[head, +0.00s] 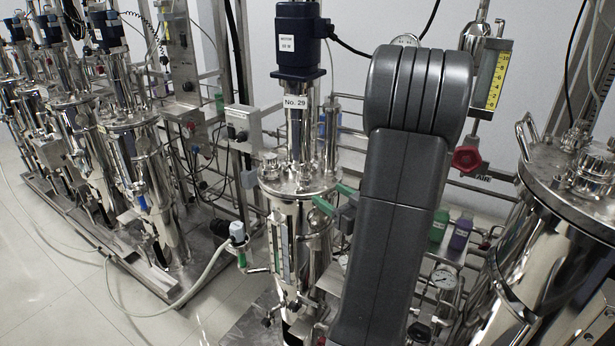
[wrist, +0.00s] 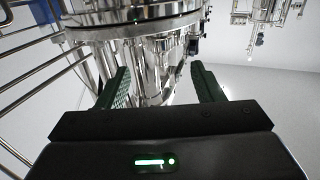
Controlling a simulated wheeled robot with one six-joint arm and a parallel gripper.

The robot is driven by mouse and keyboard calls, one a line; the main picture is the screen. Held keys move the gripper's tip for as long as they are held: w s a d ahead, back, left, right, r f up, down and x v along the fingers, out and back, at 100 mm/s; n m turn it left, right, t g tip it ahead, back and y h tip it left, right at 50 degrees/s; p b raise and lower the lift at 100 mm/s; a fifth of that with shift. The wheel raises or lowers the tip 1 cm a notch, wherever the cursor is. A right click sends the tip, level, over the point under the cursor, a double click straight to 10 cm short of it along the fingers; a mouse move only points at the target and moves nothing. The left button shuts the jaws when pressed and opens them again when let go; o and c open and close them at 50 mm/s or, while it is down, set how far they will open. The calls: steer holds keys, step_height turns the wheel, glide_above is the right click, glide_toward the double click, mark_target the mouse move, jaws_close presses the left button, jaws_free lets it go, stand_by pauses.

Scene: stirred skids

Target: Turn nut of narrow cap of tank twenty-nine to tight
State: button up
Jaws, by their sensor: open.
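Tank twenty-nine (head: 290,225) is a shiny steel vessel with a blue motor (head: 299,40) on top and a "No. 29" label (head: 296,102). Several fittings stand on its lid. A small capped fitting (head: 270,162) stands at the lid's left; I cannot tell whether it is the narrow cap or how tight its nut is. My gripper (head: 331,196) is by the tank's right side, just below the lid rim, its green fingers pointing left. In the wrist view my gripper (wrist: 160,68) is open and empty, with the steel vessel and its flange (wrist: 135,27) ahead. My arm hides the area right of the tank.
More steel tanks (head: 140,165) stand on a skid at the left. A large vessel (head: 545,250) stands close at the right. A red valve handle (head: 466,160), a yellow-scaled gauge (head: 496,80) and steel rails are behind my arm. A pale hose (head: 195,290) crosses the open floor at the left.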

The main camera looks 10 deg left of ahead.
mark_target(310, 182)
steer(key=p+x, duration=0.1)
steer(key=x, duration=1)
steer(key=shift+w+a, duration=0.2)
steer(key=c, duration=1)
